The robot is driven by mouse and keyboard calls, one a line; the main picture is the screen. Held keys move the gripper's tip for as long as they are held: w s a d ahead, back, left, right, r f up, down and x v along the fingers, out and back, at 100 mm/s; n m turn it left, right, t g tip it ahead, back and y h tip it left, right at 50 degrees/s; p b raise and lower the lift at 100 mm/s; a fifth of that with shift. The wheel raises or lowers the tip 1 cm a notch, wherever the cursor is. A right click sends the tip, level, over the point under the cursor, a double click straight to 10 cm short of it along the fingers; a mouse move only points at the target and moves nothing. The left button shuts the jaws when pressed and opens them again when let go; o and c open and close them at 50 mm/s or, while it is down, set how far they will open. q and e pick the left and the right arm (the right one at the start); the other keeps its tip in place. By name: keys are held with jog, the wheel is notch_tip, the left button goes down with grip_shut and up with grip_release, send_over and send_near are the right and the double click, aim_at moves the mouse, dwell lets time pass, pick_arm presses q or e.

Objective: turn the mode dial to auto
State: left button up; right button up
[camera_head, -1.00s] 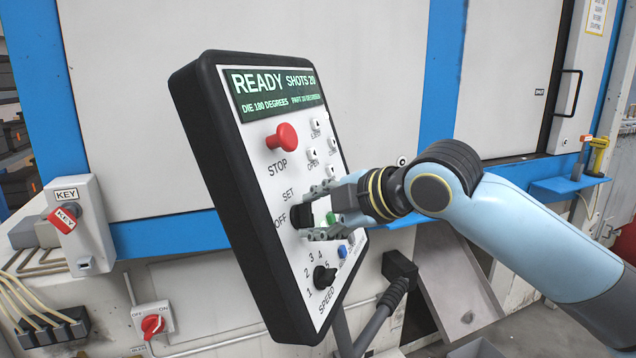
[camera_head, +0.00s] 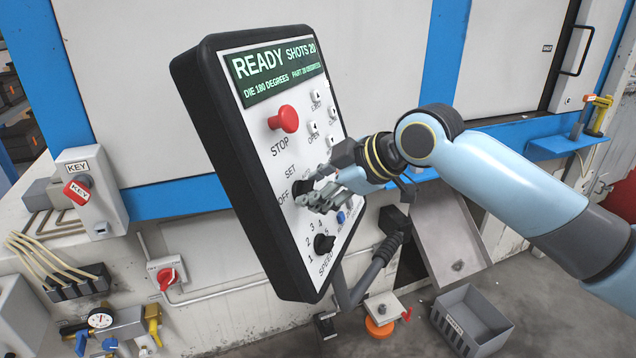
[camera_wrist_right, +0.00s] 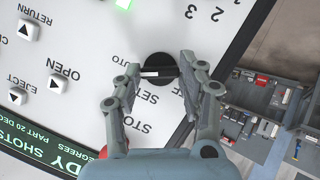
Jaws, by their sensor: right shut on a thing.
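The black mode dial (camera_head: 299,188) sits on the tilted control panel (camera_head: 225,150), between the SET and OFF labels in the head view. My right gripper (camera_head: 318,192) is at the dial, its fingers partly covering it. In the wrist view the gripper (camera_wrist_right: 157,84) has a finger on either side of the dial (camera_wrist_right: 158,66) and is shut on it. The dial's white mark lies nearly level in that picture, on the side of the partly hidden label ending in "UTO". Its exact setting is hard to tell. My left gripper is not in view.
The red STOP button (camera_head: 285,118) is above the dial and the black speed knob (camera_head: 324,243) below it. Small white buttons and a blue button (camera_head: 341,216) are close by. A key box (camera_head: 90,190) stands left; a grey bin (camera_head: 471,318) is on the floor.

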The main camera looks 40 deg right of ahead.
jog(key=shift+s+f, duration=0.1)
jog(key=shift+f, duration=0.05)
jog(key=o, duration=1.2)
jog(key=shift+c, duration=0.2)
jog(key=v, duration=0.7)
jog(key=shift+r, duration=0.25)
jog(key=shift+s, duration=0.1)
jog(key=shift+d, duration=0.1)
